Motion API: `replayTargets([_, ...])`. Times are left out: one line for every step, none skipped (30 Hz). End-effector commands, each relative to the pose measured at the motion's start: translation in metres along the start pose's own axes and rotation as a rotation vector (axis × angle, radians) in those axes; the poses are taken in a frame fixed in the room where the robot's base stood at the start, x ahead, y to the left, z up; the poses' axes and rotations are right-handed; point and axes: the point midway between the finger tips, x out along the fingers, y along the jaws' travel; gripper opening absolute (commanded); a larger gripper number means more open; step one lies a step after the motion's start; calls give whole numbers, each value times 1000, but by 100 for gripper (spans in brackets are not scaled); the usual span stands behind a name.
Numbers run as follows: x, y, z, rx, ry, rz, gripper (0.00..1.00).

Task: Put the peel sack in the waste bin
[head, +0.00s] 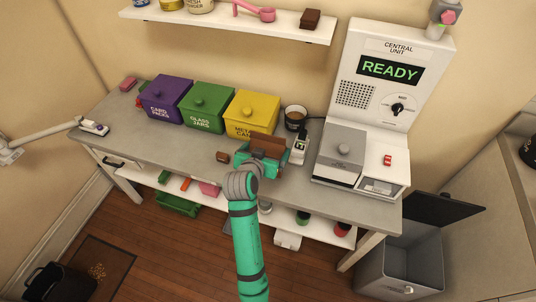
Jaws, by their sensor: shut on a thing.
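My gripper (266,154) is at the end of the teal arm, over the front part of the grey counter. It is shut on a brown, boxy thing, which looks like the peel sack (268,142); the fingers and wrist hide part of it. A grey bin (398,272) with its dark lid (443,209) open stands on the floor at the lower right. A black open-topped bin (62,284) stands on the floor at the lower left. No label shows which is the waste bin.
Purple (165,99), green (208,107) and yellow (251,113) lidded boxes stand along the counter (130,128). A small brown block (223,157) lies left of my gripper. A cup (295,117) and the white central unit (388,75) are to the right. Floor lies open in front.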

Motion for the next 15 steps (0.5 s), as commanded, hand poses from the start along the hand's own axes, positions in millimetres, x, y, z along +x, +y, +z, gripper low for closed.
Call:
replayTargets([6, -2, 2, 0, 0, 0, 61])
replayTargets([8, -3, 2, 0, 2, -1, 61])
replayTargets([11, -4, 3, 0, 2, -1, 61])
replayTargets([12, -4, 4, 0, 2, -1, 61])
replayTargets([13, -4, 5, -1, 2, -1, 61])
replayTargets([15, -4, 5, -1, 2, -1, 61])
replayTargets([16, -5, 6, -1, 2, -1, 61])
replayTargets([18, -5, 6, -1, 2, -1, 61])
replayTargets([21, -6, 8, -1, 2, -1, 61])
replayTargets([24, -6, 11, -1, 1, 0, 61])
replayTargets([25, -5, 15, -2, -1, 0, 61])
replayTargets([28, -5, 21, -1, -1, 0, 61])
replayTargets([30, -5, 24, -1, 0, 0, 61])
replayTargets([32, -5, 28, -1, -1, 0, 61])
replayTargets([34, -5, 32, -1, 0, 0, 61])
